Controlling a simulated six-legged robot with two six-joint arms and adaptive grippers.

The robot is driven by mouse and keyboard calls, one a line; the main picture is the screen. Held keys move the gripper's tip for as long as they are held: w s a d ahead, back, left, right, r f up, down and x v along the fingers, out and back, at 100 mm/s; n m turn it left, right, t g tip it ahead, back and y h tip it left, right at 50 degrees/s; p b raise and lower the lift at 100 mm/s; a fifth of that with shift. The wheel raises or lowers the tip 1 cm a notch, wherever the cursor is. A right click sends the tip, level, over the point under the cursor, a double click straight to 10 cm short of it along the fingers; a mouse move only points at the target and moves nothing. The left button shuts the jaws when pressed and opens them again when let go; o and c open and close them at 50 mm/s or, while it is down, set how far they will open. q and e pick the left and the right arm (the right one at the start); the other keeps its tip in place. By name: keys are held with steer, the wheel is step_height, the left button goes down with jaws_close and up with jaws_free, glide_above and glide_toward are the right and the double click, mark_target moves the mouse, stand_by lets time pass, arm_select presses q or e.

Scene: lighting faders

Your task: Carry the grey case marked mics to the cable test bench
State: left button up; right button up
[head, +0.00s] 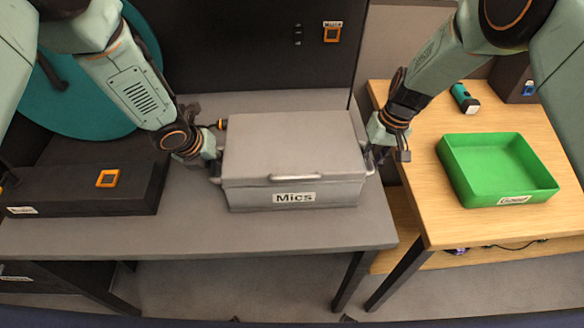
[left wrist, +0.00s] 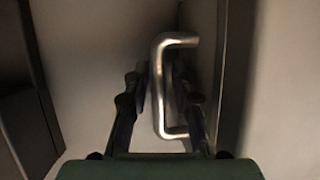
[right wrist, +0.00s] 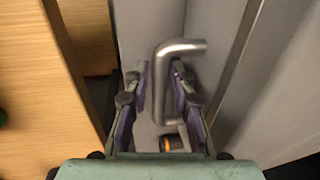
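The grey case marked Mics (head: 294,150) sits closed on a grey table (head: 200,235). A metal handle sticks out from each end. My left gripper (head: 214,168) is at its left end; in the left wrist view its open fingers stand either side of the bent handle (left wrist: 160,85), with a gap showing. My right gripper (head: 374,155) is at the right end; in the right wrist view its open fingers straddle the other handle (right wrist: 161,85), also with a gap. No sign in view names the cable test bench.
A wooden table (head: 420,160) stands at the right, with a green tray (head: 496,165) and a teal-and-black device (head: 464,98) on it. A black box with an orange-framed switch (head: 85,190) lies left of the case. A dark panel (head: 240,45) rises behind.

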arm_select(q)
steer(key=shift+w+a+f, duration=0.1)
steer(key=shift+w+a, duration=0.05)
arm_select(e)
steer(key=shift+w+a, duration=0.15)
arm_select(q)
steer(key=shift+d, duration=0.2)
jaws_close()
arm_select(e)
steer(key=shift+d, duration=0.2)
jaws_close()
arm_select(q)
steer(key=shift+a, duration=0.1)
